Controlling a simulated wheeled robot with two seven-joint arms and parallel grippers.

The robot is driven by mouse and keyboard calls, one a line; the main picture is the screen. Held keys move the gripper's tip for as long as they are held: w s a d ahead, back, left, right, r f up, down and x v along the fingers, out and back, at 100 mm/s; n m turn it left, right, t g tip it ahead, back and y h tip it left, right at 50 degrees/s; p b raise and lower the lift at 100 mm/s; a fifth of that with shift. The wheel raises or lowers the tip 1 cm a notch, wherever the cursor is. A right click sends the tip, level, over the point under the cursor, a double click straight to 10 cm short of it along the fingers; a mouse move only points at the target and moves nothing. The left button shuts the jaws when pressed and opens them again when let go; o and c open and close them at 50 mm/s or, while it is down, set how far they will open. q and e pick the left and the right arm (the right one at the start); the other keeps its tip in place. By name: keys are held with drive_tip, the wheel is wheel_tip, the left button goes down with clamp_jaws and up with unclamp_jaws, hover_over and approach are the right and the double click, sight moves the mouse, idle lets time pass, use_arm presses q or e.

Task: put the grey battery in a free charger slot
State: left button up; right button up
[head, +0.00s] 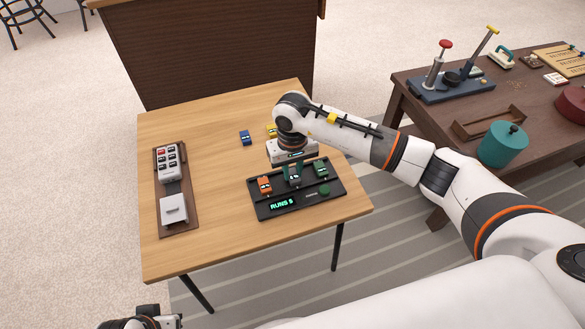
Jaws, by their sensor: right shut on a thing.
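The black charger (258,210) lies on the front right of the wooden table, with a lit display reading "RUNS 5". An orange battery (264,185) sits in its left part and a green battery (321,170) in its right part. My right gripper (293,169) points down over the charger's middle, shut on the grey battery (294,181), between the orange and green ones. The fingers hide much of it, so I cannot tell whether it is seated in a slot. My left gripper (143,322) is at the bottom edge, partly cut off; its jaws are unclear.
A blue battery (245,138) and a partly hidden yellow battery (271,131) lie behind the charger. A brown board (191,216) with a button box (167,162) and a grey box (173,210) is at the left. The table (215,190) between is clear. A dark side table (404,92) stands right.

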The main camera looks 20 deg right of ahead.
use_arm(q)
drive_tip(key=shift+r, duration=0.3)
idle(0.7)
drive_tip(key=shift+s+r, duration=0.3)
drive_tip(key=shift+r, duration=0.05)
drive_tip(key=shift+s+a+r+b, duration=0.1)
drive_tip(key=shift+r+b, duration=0.2)
drive_tip(key=shift+r, duration=0.1)
use_arm(e)
drive_tip(key=o, duration=1.1)
drive_tip(key=shift+c, duration=0.2)
